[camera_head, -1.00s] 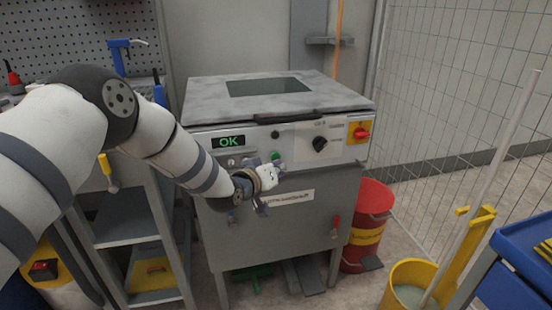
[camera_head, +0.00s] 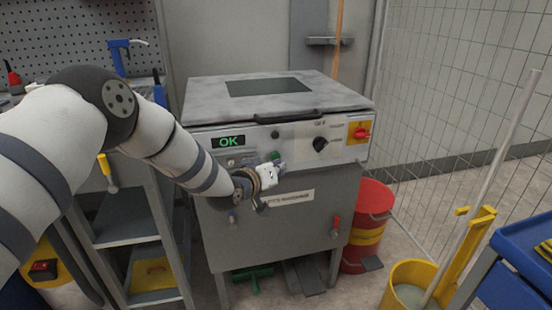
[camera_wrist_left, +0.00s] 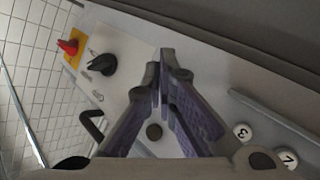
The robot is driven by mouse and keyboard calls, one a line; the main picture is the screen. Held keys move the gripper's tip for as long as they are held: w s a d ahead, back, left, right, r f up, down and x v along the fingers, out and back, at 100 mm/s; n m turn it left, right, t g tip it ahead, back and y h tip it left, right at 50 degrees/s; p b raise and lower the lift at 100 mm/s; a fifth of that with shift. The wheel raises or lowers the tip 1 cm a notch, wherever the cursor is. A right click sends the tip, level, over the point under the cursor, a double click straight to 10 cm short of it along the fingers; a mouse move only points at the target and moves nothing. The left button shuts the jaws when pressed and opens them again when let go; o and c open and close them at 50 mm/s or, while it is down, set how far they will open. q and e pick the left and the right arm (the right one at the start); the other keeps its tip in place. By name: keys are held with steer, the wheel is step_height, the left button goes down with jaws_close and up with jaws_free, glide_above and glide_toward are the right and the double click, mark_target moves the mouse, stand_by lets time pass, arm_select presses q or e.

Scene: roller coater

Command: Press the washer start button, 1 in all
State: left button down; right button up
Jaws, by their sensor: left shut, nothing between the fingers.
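The washer (camera_head: 290,205) is a grey cabinet with a light control panel and a lit green "OK" display (camera_head: 228,142). A small green button (camera_head: 275,156) shows on the panel, right beside the tip of my left gripper (camera_head: 281,166). My left gripper is shut and empty, with its fingers pointing at the panel. In the left wrist view, its fingertips (camera_wrist_left: 167,72) meet in front of the panel. The green button is not seen there, and I cannot tell whether the fingers touch it. My right gripper is not in view.
The panel also carries a black knob (camera_head: 320,144) and a red switch on a yellow plate (camera_head: 360,132). A black lid handle (camera_head: 287,116) juts out above. A red bin (camera_head: 369,215) and yellow mop bucket (camera_head: 408,290) stand right; a shelf unit (camera_head: 128,230) stands left.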

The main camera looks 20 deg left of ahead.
arm_select(q)
steer(key=shift+w+a, duration=0.2)
steer(key=shift+w, duration=0.05)
steer(key=shift+w+a+b, duration=0.25)
steer(key=shift+w+b, duration=0.1)
steer(key=shift+w, duration=0.05)
stand_by(0.6)
stand_by(0.3)
steer(key=shift+s+d+p, duration=0.5)
steer(key=shift+s+p, duration=0.1)
steer(key=shift+s, duration=0.15)
